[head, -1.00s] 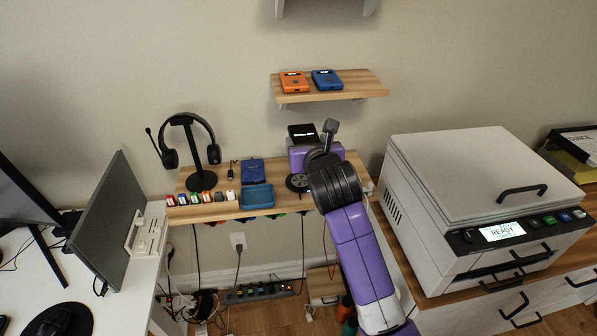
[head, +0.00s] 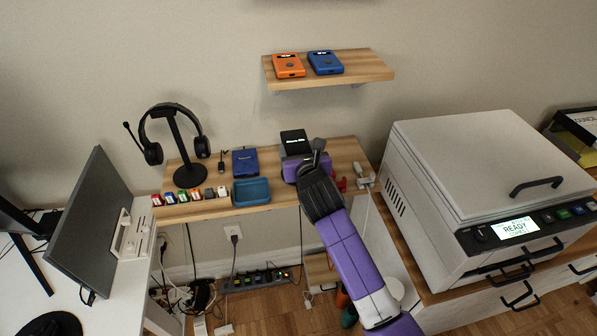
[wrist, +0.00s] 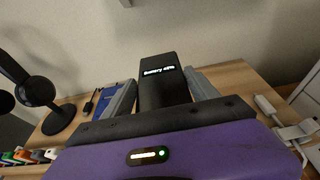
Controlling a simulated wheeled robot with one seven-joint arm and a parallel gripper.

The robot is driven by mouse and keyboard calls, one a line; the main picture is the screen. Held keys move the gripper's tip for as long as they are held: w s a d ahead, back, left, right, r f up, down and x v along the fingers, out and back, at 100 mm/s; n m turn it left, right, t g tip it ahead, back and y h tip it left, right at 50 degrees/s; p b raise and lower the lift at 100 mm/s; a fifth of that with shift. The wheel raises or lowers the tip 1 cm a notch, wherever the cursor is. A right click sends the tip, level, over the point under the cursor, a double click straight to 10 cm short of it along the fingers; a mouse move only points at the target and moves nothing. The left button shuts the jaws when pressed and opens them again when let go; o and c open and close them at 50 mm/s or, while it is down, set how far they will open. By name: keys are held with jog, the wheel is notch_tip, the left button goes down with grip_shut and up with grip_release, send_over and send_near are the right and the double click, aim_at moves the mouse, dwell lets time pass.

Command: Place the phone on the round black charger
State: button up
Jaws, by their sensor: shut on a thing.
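The phone is a black slab with a lit battery readout. It stands up from my gripper in the head view (head: 294,140) and shows between the two grey fingers in the wrist view (wrist: 160,88). My purple gripper (head: 296,157) is shut on the phone and is over the right part of the wooden wall desk (head: 222,206). I cannot tell how high the phone is above the wood. The round black charger does not show in either view now. In the head view my gripper and arm cover the area where a black disc showed earlier.
A blue tray (head: 252,191), a dark blue device (head: 245,162), a headphone stand (head: 188,176) and several small coloured blocks (head: 183,196) stand left of my gripper. A white clamp-like item (head: 364,178) is at the right. A shelf (head: 377,68) with two devices is above.

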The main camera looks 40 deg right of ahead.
notch_tip(320, 180, down, 8)
jog(key=shift+f+b, duration=0.1)
jog(key=shift+b, duration=0.45)
jog(key=o, duration=1.6)
jog(key=shift+f, duration=0.15)
jog(key=shift+s, duration=0.1)
jog(key=v, duration=1.2)
